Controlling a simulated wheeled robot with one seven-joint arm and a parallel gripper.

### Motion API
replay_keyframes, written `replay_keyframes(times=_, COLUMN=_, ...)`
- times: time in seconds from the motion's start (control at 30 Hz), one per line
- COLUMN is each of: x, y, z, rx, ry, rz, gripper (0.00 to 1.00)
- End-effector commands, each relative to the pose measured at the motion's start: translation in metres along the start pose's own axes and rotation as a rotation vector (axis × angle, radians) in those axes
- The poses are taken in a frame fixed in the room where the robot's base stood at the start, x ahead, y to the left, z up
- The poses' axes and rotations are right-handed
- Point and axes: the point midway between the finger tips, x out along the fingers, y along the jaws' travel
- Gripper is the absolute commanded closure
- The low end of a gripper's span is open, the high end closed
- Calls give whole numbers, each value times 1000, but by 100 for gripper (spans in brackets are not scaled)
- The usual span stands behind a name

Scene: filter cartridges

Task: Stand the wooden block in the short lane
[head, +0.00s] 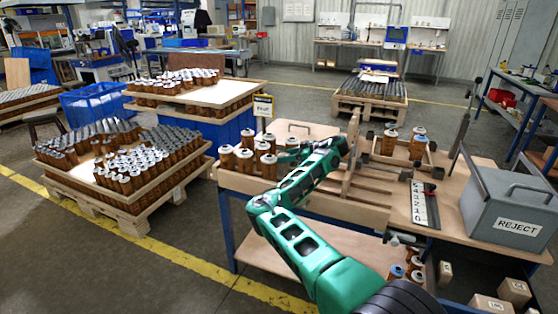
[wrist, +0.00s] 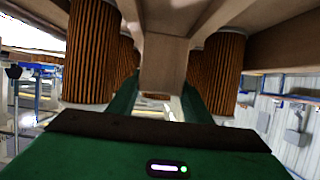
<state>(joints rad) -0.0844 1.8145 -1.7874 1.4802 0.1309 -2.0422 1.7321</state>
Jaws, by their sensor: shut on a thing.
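My gripper (head: 287,156) is at the left part of the workbench, beside a cluster of orange-brown filter cartridges (head: 245,158). In the wrist view its two green fingers (wrist: 162,104) are shut on a plain wooden block (wrist: 163,64). Pleated cartridges stand close on both sides of the block, one at the left (wrist: 90,55) and one at the right (wrist: 214,75). The block cannot be made out in the head view. Wooden lane rails (head: 352,160) stand on the bench right of my gripper. I cannot tell which lane is the short one.
Two cartridges (head: 418,146) stand in a wooden frame at the bench's back. A grey REJECT box (head: 508,205) sits at the bench's right end. My forearm crosses the bench's front edge.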

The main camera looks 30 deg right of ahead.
Motion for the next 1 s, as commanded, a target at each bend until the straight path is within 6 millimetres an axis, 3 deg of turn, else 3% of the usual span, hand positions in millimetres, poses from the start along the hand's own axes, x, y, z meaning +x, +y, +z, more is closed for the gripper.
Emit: replay_keyframes(times=1.0, x=7, y=0, z=17, rx=0, ry=0, rz=0, gripper=79)
